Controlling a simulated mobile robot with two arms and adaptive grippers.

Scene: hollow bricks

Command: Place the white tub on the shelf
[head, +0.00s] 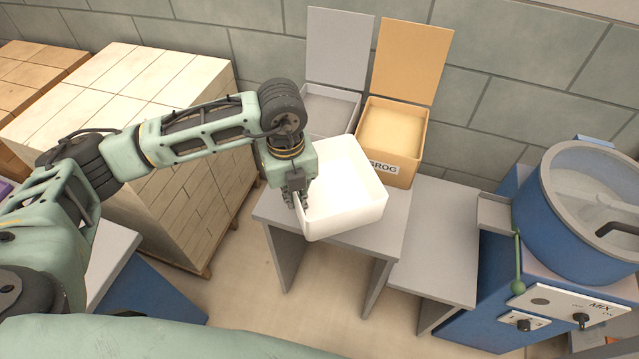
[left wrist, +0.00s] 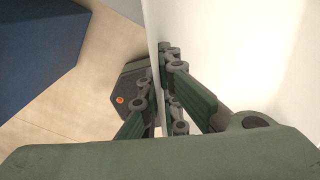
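The white tub (head: 345,192) is an open, empty square box in the middle of the head view. My left gripper (head: 299,200) is shut on its left wall, one finger inside and one outside. In the left wrist view the tub's wall (left wrist: 153,35) runs between the two fingers (left wrist: 160,85). The tub shows over the upper grey shelf (head: 285,217) and overlaps its front edge; I cannot tell whether it touches the surface. My right gripper is not in view.
An orange bin marked GROG (head: 402,172) and a grey bin (head: 333,103), lids raised, stand behind the tub. A lower grey shelf (head: 440,240) at right is bare. A blue mixer (head: 575,225) stands far right, stacked pale bricks (head: 165,165) left.

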